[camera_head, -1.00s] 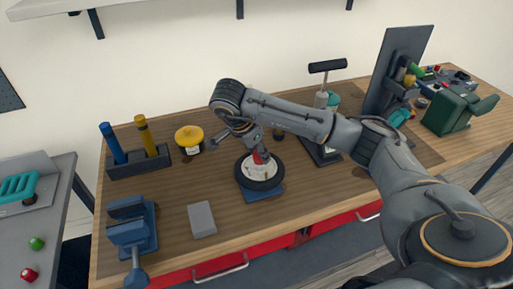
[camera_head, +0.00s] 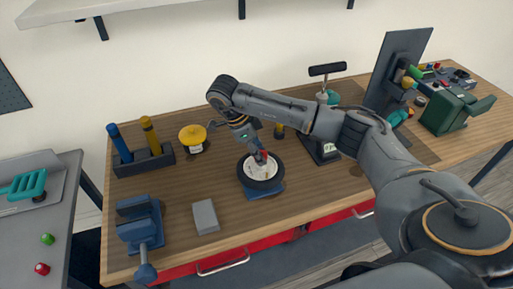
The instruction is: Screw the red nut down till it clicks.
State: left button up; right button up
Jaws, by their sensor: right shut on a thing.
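The wheel (camera_head: 253,185), a black tyre with a white hub, lies flat on a blue stand (camera_head: 266,195) near the middle of the wooden bench. My right gripper (camera_head: 262,158) points down over the hub, with its tip at the wheel's upper part. It is shut on the red nut (camera_head: 264,154), of which only a small red part shows between the fingers. The nut's lower side and the thread under it are too small and covered to make out. My left gripper is not in view.
A blue vise (camera_head: 140,225) and a grey block (camera_head: 205,216) stand left of the wheel. Behind are a holder with blue and yellow tubes (camera_head: 143,162) and a yellow-topped pot (camera_head: 192,138). Bare bench lies between.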

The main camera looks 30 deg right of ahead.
jog(key=shift+o, duration=0.2)
jog(key=shift+s+d+f+g, duration=0.25)
jog(key=shift+s+d+g, duration=0.1)
jog(key=shift+s, duration=0.1)
jog(key=o, duration=0.9)
jog(key=shift+o, duration=1.4)
jog(key=shift+s+d+r, duration=0.1)
jog(key=shift+s+d, duration=0.05)
jog(key=shift+s, duration=0.1)
jog(key=shift+s+r, duration=0.15)
jog(key=shift+r, duration=0.05)
jog(key=shift+w+a, duration=0.2)
jog(key=shift+w, duration=0.1)
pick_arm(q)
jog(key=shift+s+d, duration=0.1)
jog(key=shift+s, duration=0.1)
pick_arm(e)
jog(key=s+v, duration=0.1)
jog(key=v, duration=1)
jog(key=shift+r, duration=0.45)
jog(key=shift+w+a, duration=0.1)
jog(key=shift+w, duration=0.1)
